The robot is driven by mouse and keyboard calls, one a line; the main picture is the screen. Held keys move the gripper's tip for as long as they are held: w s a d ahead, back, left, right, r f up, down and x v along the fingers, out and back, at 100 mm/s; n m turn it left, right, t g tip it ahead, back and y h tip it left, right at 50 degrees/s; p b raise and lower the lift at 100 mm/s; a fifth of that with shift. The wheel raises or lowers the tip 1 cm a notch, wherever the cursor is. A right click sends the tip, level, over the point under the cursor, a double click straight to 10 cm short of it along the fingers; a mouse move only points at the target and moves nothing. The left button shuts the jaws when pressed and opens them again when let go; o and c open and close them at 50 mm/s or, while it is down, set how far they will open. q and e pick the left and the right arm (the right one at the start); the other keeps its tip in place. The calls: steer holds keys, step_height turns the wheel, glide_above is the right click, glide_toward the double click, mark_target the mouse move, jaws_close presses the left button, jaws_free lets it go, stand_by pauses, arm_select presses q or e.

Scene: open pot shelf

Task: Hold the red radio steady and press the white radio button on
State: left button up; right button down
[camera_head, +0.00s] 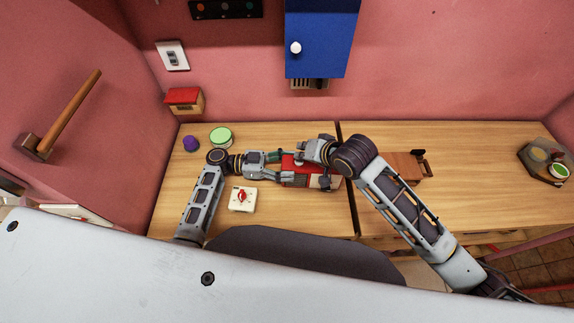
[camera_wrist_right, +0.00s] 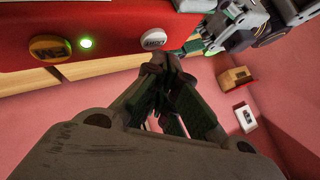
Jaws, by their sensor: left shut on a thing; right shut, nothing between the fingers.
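The red radio (camera_head: 289,163) lies on the wooden counter in the head view, partly covered by both grippers. My left gripper (camera_head: 286,168) reaches it from the left and is shut on it. In the right wrist view, the radio's red face (camera_wrist_right: 115,16) fills the top, with a white button (camera_wrist_right: 153,39), a small glowing green light (camera_wrist_right: 86,43) and a yellow-brown knob (camera_wrist_right: 50,47). My right gripper (camera_wrist_right: 160,60) is shut and empty, its tips right at the lower edge of the white button. I cannot tell whether they touch it.
A white box with a red dial (camera_head: 242,199), a green-lidded pot (camera_head: 221,137) and a purple item (camera_head: 191,143) stand left of the radio. A brown wooden object (camera_head: 404,167) lies to the right. A blue cabinet (camera_head: 321,40) hangs above.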

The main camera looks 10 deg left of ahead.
steer(key=shift+f, duration=0.55)
stand_by(1.1)
steer(key=shift+r, duration=0.55)
steer(key=shift+r, duration=0.1)
stand_by(0.4)
steer(key=shift+r, duration=2.9)
arm_select(q)
steer(key=o, duration=1.6)
steer(key=shift+o, duration=0.2)
